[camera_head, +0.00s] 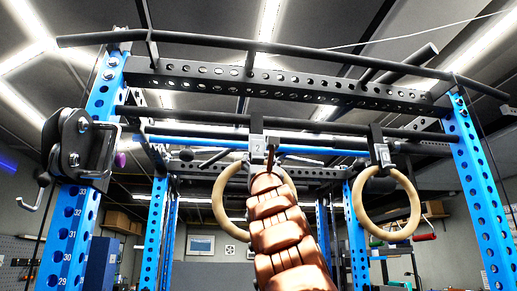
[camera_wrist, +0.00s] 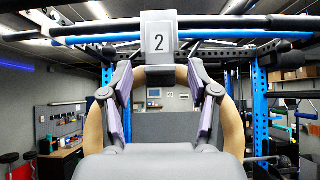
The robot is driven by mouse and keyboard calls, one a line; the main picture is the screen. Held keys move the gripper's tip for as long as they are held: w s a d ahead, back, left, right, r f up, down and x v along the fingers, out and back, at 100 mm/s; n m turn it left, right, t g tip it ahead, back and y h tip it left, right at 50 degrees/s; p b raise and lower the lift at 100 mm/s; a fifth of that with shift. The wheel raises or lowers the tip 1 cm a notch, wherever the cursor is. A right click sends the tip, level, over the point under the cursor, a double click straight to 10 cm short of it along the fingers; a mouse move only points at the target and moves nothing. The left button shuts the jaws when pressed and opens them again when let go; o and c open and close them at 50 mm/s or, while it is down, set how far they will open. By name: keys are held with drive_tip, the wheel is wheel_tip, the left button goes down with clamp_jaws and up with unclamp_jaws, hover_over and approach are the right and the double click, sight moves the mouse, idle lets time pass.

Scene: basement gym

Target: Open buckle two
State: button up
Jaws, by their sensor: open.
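Buckle two (camera_wrist: 158,38) is a grey block marked "2", ahead of my gripper at the top middle of the wrist view. It also shows in the head view (camera_head: 257,146), on a dark strap over the rack's black bar. A wooden ring (camera_wrist: 93,128) hangs from it, and the ring also shows in the head view (camera_head: 219,203). My gripper (camera_wrist: 159,74) is open and empty, its two fingers spread apart just below the buckle, in front of the ring. I cannot tell whether they touch. In the head view my arm hides most of the gripper and part of the ring.
A second wooden ring (camera_head: 358,207) hangs from another buckle (camera_head: 383,154) to the right. Blue rack uprights (camera_head: 478,190) stand at both sides, with black crossbars (camera_head: 290,86) overhead. A black hook attachment (camera_head: 80,143) is on the left upright.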

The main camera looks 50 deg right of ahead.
sight(258, 149)
drive_tip(key=shift+p+x, duration=1.05)
drive_tip(key=shift+x, duration=0.35)
drive_tip(key=shift+c, duration=0.2)
clamp_jaws()
